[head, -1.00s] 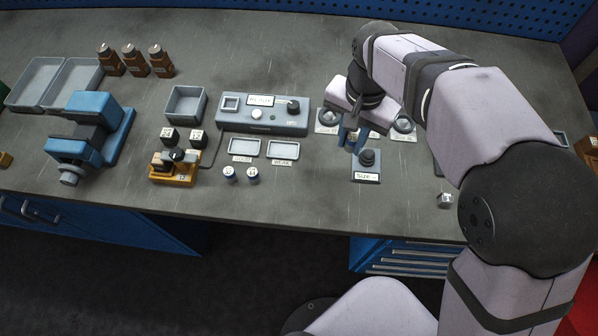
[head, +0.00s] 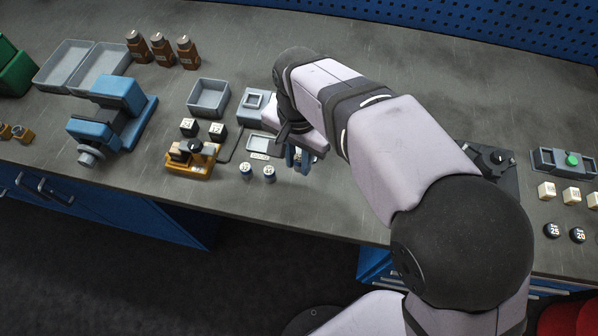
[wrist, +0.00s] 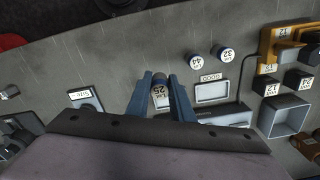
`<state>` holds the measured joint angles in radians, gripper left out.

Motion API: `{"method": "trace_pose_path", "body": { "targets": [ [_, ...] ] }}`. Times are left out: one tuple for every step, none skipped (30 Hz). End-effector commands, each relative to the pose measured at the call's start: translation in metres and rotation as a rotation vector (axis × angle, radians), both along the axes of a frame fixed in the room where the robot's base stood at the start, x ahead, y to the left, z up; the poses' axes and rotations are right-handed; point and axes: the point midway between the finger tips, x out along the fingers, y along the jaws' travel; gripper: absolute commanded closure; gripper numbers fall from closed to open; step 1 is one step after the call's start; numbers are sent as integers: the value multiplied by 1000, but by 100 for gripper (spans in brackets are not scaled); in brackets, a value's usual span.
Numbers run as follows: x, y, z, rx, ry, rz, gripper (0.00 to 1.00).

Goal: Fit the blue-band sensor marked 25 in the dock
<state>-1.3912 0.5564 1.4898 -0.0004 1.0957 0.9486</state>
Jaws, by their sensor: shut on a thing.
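My gripper (wrist: 160,78) is shut on a small round sensor (wrist: 160,90) with a dark end and a white label reading 25. Its blue band cannot be made out. In the head view my gripper (head: 298,160) is above the bench, right of two blue-band sensors, and the held sensor is mostly hidden. Those two sensors (head: 245,172) (head: 268,173) stand upright; in the wrist view their caps (wrist: 197,61) (wrist: 226,55) read other numbers. The orange fixture (head: 188,168) with a dark lever, which appears to be the dock, stands left of them; it also shows in the wrist view (wrist: 272,45).
Two dark labelled blocks (head: 189,127) (head: 217,131) stand behind the orange fixture. A grey bin (head: 208,96), a shallow tray (head: 262,145) and a grey control box (head: 252,104) are close by. A blue vise (head: 105,115) stands left. The bench front before the sensors is clear.

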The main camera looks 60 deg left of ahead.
Motion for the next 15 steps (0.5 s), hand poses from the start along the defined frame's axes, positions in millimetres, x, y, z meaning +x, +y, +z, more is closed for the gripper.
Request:
{"method": "trace_pose_path", "body": {
  "targets": [
    [0, -1, -6, -5, 1, 0, 100],
    [0, -1, -10, -4, 1, 0, 100],
    [0, -1, -15, -4, 1, 0, 100],
    [0, -1, -18, -2, 0, 0, 100],
    [0, -1, -21, -2, 0, 0, 100],
    [0, -1, -24, -2, 0, 0, 100],
    [0, 0, -26, -1, 0, 0, 100],
    [0, 0, -27, 0, 0, 0, 100],
    [0, 0, -27, 1, 0, 0, 100],
    [0, 0, -28, 1, 0, 0, 100],
    [0, 0, -28, 1, 0, 0, 100],
    [0, 0, -29, 1, 0, 0, 100],
    [0, 0, -30, 0, 0, 0, 100],
    [0, 0, -32, -1, 0, 0, 100],
    [0, -1, -35, -2, 0, 0, 100]
  ]
}}
